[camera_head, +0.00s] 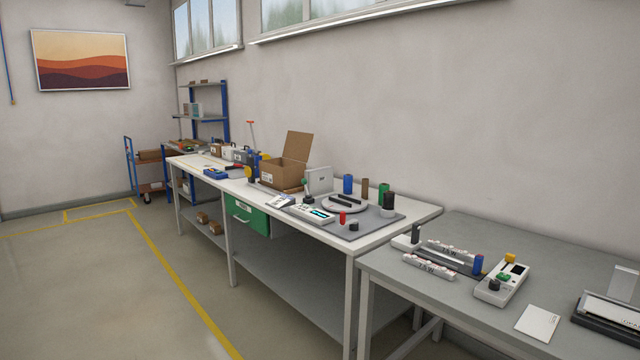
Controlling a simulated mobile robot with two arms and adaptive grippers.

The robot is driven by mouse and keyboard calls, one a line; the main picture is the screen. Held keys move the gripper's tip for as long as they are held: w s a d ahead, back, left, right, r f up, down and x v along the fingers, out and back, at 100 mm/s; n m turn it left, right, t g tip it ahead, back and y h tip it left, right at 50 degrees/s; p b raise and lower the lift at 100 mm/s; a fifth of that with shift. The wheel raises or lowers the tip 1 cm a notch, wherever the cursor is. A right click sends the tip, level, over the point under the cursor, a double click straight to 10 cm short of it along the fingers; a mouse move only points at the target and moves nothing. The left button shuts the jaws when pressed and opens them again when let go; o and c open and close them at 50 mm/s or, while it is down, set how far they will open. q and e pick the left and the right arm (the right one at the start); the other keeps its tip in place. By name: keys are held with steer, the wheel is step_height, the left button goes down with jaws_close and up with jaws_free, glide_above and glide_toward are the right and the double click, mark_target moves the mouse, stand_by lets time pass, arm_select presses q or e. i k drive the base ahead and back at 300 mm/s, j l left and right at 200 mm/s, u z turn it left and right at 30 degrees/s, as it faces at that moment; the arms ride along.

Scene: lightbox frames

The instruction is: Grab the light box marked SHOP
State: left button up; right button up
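No lettering that I can read as SHOP shows. A wide white-fronted, dark-edged box (608,311) sits at the right edge, partly cut off, with small lettering I cannot read. I cannot tell which is the SHOP light box. Neither of my grippers is in view.
The grey table (440,226) also holds a white device with buttons (502,282), a blue cylinder (478,264) and a white card (537,322). A longer white bench (404,229) with a cardboard box (286,167) and tools adjoins it. Open floor (110,290) lies at left.

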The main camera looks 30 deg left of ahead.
mark_target(320, 180)
steer(key=i+j, duration=0.35)
steer(key=i+j+z, duration=0.1)
steer(key=i+j, duration=0.2)
steer(key=j, duration=0.15)
steer(key=i+j, duration=0.3)
steer(key=j, duration=0.15)
steer(key=i+j+z, duration=0.1)
steer(key=i+j, duration=0.2)
steer(key=j, duration=0.15)
steer(key=i+j, duration=0.3)
steer(key=j, duration=0.15)
steer(key=i+j+z, duration=0.1)
steer(key=i+j, duration=0.2)
steer(key=j, duration=0.15)
